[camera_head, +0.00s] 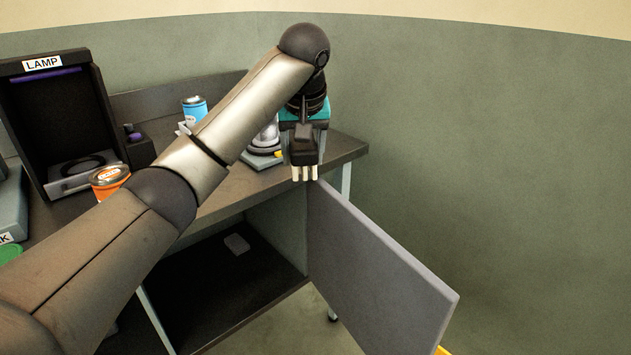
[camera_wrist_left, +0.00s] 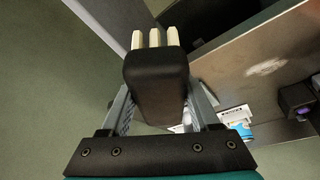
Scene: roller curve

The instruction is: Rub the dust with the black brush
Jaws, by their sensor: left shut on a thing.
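My left gripper (camera_head: 303,135) is shut on the black brush (camera_head: 304,152), beyond the right part of the worktop's front edge and near the top of the open door. The brush's pale bristles point down in the head view. In the left wrist view, the brush (camera_wrist_left: 154,88) sits between the two fingers, bristles toward the top of the picture. A pale smudge (camera_wrist_left: 268,66) on the brown worktop (camera_wrist_left: 235,75) may be the dust; I cannot tell for sure. In the head view my arm covers part of the worktop, and no dust shows there. My right gripper is not in view.
The grey cabinet door (camera_head: 375,265) stands open below the brush. On the worktop stand a blue can (camera_head: 194,108), an orange can (camera_head: 109,178), a black lamp box (camera_head: 60,115) and a white-grey device (camera_head: 265,145).

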